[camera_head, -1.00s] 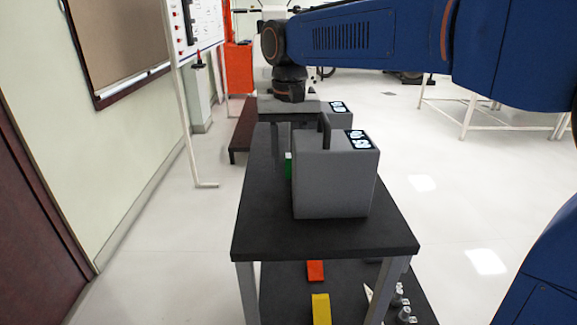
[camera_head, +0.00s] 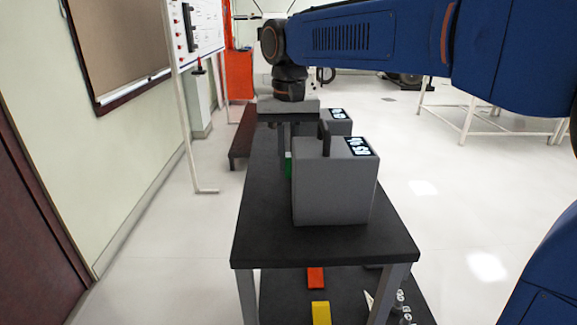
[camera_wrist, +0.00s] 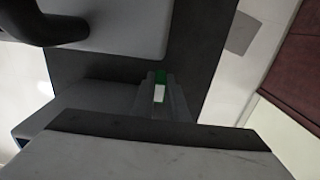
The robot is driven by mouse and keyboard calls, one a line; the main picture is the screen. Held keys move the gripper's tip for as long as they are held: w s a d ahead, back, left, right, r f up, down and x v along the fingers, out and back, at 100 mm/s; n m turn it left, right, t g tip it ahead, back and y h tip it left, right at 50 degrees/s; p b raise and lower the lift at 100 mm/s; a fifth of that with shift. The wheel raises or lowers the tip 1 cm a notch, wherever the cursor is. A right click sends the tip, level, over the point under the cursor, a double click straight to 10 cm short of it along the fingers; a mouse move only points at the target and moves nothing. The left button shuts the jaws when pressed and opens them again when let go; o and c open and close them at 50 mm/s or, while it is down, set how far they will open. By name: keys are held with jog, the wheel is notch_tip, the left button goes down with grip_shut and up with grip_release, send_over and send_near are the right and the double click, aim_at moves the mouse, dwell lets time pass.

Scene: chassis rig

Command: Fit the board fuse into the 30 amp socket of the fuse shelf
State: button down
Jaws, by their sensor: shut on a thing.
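My gripper (camera_wrist: 160,104) is shut on a small green piece with a white face, which I take as the board fuse (camera_wrist: 159,90). In the head view the green fuse (camera_head: 288,168) shows just left of the nearer grey box, partly hidden by it. My gripper (camera_head: 285,150) points down over the dark table top, its fingertips mostly hidden. Two grey boxes with handles and black labels stand on the table, the nearer (camera_head: 335,195) and the farther (camera_head: 340,128). I cannot read the labels surely. No 30 amp socket can be made out in either view.
The dark table top (camera_head: 262,225) is clear to the left and front. A lower shelf (camera_head: 280,305) holds a red piece (camera_head: 315,277), a yellow piece (camera_head: 321,312) and small grey parts. A white panel stand (camera_head: 185,130) stands left, and a dark red bench (camera_head: 240,140) behind.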

aim_at(289, 156)
notch_tip(289, 156, up, 16)
dwell(0.4)
jog(key=shift+d, duration=0.1)
